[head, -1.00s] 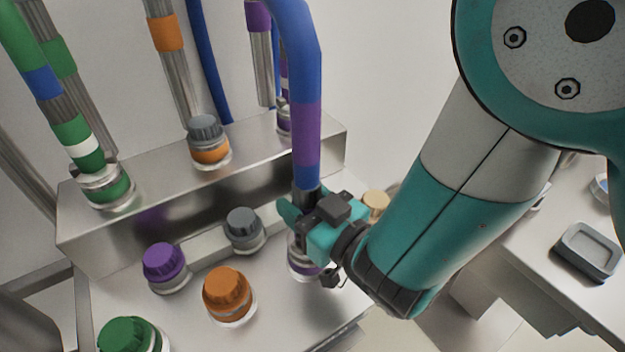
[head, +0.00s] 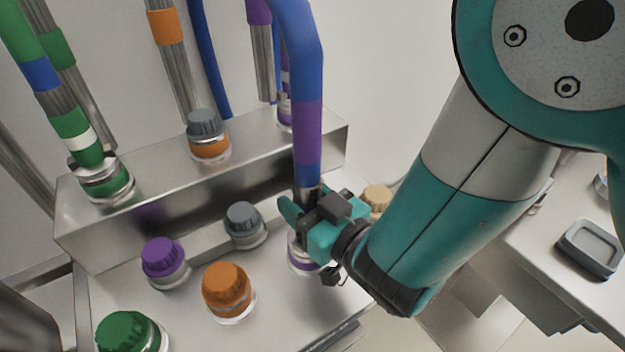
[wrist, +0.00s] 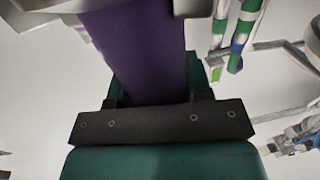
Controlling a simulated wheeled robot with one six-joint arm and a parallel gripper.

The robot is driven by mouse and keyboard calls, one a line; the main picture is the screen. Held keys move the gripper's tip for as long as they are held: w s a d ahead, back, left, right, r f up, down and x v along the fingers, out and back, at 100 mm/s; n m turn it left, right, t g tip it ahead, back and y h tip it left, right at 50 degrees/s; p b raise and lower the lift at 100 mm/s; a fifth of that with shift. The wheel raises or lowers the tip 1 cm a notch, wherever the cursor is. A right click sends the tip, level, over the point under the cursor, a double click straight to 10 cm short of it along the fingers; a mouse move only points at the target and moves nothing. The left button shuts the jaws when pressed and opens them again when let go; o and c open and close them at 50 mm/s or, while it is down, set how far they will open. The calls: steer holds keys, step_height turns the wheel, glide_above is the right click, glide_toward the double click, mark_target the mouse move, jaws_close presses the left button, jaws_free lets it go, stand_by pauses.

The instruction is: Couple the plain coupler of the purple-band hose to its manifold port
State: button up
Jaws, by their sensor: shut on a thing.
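The blue hose (head: 300,60) with a purple band (head: 307,128) hangs from the top of the head view, its lower end upright in my gripper (head: 308,220). My gripper is shut on this hose's end at the coupler, whose sides the jaws mostly hide. The purple band fills the upper middle of the wrist view (wrist: 140,50). Directly under the gripper is a metal fitting with a purple ring (head: 303,266), at the right of the front deck. The jaws hide the meeting of coupler and fitting, so I cannot tell whether they are joined.
Purple (head: 162,257), orange (head: 226,288), green (head: 130,332), grey (head: 243,217) and tan (head: 376,199) caps surround the fitting. Behind is a raised metal block (head: 200,200) with other hoses and a grey-capped orange port (head: 207,140). A grey tray (head: 590,248) lies on the right bench.

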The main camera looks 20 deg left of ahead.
steer(key=o, duration=1.3)
steer(key=shift+o, duration=0.2)
steer(key=shift+d, duration=0.15)
